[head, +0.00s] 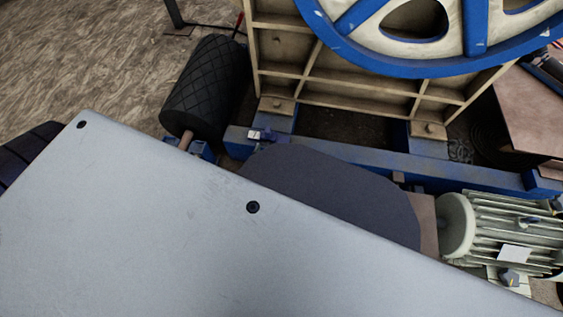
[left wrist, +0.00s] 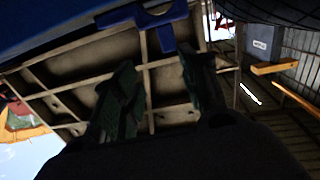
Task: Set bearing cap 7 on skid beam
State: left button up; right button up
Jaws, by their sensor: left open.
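The blue skid beam (head: 350,165) runs across the head view below the cream ribbed crusher frame. A small blue piece with a pale face (head: 262,135) sits on its left part. It may be bearing cap 7, but no number is readable. My left gripper (left wrist: 156,62) shows in the left wrist view as two dark fingers spread apart, with nothing seen between them. The cream ribbed frame (left wrist: 75,85) is behind the fingers. I cannot make out the left gripper's fingers in the head view. My right gripper is not in view.
A blue-rimmed flywheel (head: 440,66) stands against the cream frame (head: 350,65). A black textured roller (head: 207,85) is at the left of the beam. A pale finned motor (head: 500,235) is at the lower right. A large grey panel hides the lower left.

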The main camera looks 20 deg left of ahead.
pick_arm(q)
jog(key=s+d+r+m+g+h, duration=0.25)
jog(key=d+g+h, duration=0.3)
jog(key=d, duration=0.45)
jog(key=s+d+r+m+g+h, duration=0.1)
jog(key=s+d+r+g+h, duration=0.1)
jog(key=s+d+r+g, duration=0.3)
jog(key=shift+s+r, duration=1.5)
jog(key=shift+s, duration=0.75)
jog(key=shift+m, duration=0.25)
jog(key=shift+a, duration=0.1)
